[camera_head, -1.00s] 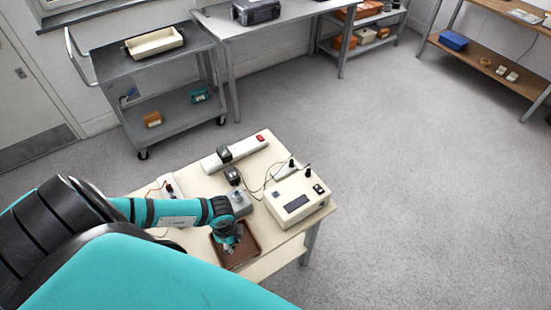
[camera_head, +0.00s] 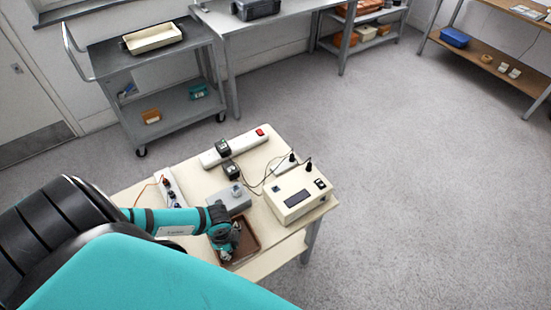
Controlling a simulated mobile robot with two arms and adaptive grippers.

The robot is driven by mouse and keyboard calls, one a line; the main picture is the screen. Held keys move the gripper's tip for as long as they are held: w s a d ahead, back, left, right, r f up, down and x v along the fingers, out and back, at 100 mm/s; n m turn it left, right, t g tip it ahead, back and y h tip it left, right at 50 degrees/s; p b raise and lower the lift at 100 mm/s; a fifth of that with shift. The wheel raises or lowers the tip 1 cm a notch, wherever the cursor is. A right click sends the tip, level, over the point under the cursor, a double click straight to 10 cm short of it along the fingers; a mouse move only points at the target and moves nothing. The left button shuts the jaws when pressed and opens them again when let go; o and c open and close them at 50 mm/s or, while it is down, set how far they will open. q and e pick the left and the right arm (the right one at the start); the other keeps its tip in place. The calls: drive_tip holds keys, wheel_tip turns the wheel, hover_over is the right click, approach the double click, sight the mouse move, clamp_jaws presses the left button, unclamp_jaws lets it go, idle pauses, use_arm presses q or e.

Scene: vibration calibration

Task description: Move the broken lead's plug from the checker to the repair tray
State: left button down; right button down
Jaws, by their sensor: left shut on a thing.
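The brown tray (camera_head: 252,240) lies at the front of the cream table. My left gripper (camera_head: 225,250) reaches down over the tray's left part, pointing downward. It is shut on the plug, which is mostly hidden by the gripper, so I cannot tell whether it touches the tray floor. A cream box with a dark display (camera_head: 298,197), which may be the checker, stands to the right of the tray, with black plugs and leads at its back. My right gripper is not in view.
A grey block with a knob (camera_head: 232,200) stands just behind the tray. A white power strip (camera_head: 240,145) lies at the back, with black adapters near it. A narrow white strip with an orange wire (camera_head: 172,188) is at left. The floor at right is clear.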

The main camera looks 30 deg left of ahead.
use_arm(q)
drive_tip(key=shift+f, duration=0.4)
drive_tip(key=c, duration=1.1)
unclamp_jaws()
drive_tip(key=shift+r+p, duration=1.35)
drive_tip(key=shift+r, duration=0.05)
drive_tip(key=shift+r+p, duration=0.45)
drive_tip(key=shift+r, duration=0.65)
